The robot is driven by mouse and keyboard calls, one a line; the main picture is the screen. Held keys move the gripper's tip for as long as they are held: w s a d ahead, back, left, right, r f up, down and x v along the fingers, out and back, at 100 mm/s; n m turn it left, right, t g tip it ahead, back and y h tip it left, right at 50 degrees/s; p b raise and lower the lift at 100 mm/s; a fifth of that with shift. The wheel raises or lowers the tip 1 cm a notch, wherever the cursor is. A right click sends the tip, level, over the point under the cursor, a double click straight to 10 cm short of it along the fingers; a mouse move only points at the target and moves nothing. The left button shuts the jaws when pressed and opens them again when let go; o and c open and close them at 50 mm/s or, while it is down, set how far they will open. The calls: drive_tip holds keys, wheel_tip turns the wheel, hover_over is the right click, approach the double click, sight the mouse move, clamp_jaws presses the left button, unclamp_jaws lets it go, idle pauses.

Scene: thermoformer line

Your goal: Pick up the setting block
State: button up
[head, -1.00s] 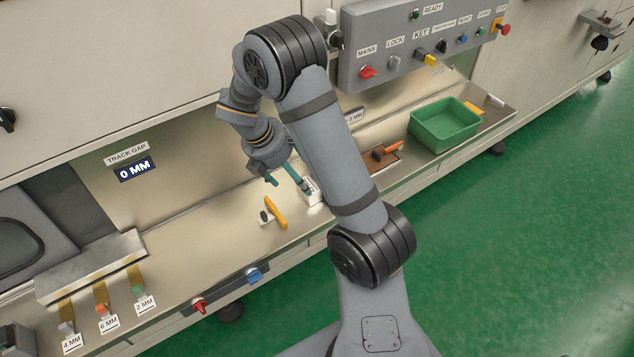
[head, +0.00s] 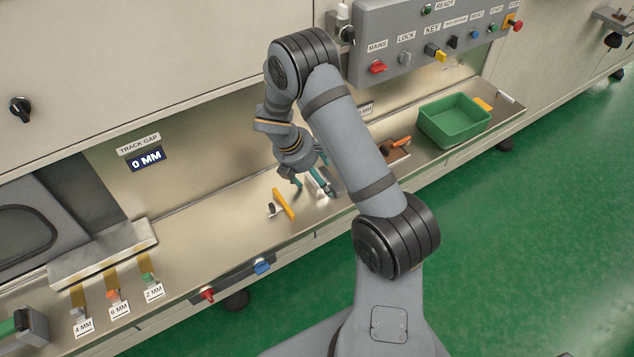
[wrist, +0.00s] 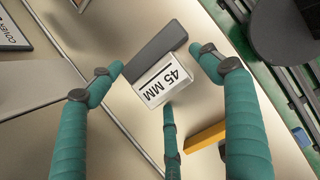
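A dark grey block (wrist: 155,47) lies on the steel ledge against a white piece marked 45 MM (wrist: 163,85), in the wrist view. I take this grey block to be the setting block. In the head view the white piece (head: 315,183) shows among my fingers, and the grey block is hard to make out. My gripper (wrist: 160,82) has teal fingers, spread apart on either side of the block and label, with a third finger below the label. It is open and holds nothing. Whether any finger touches the block I cannot tell.
A yellow-handled tool (head: 284,203) lies just left of my gripper. A green bin (head: 455,120) and an orange-handled tool (head: 398,144) stand to the right. Gauges marked 4, 6 and 2 MM (head: 119,308) sit at the left. The control panel (head: 425,45) overhangs the ledge.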

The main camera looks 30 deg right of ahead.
drive_tip(key=shift+c, duration=1.3)
drive_tip(key=shift+r, duration=0.1)
drive_tip(key=c, duration=1.1)
drive_tip(key=shift+d, duration=0.1)
drive_tip(key=shift+c, duration=0.2)
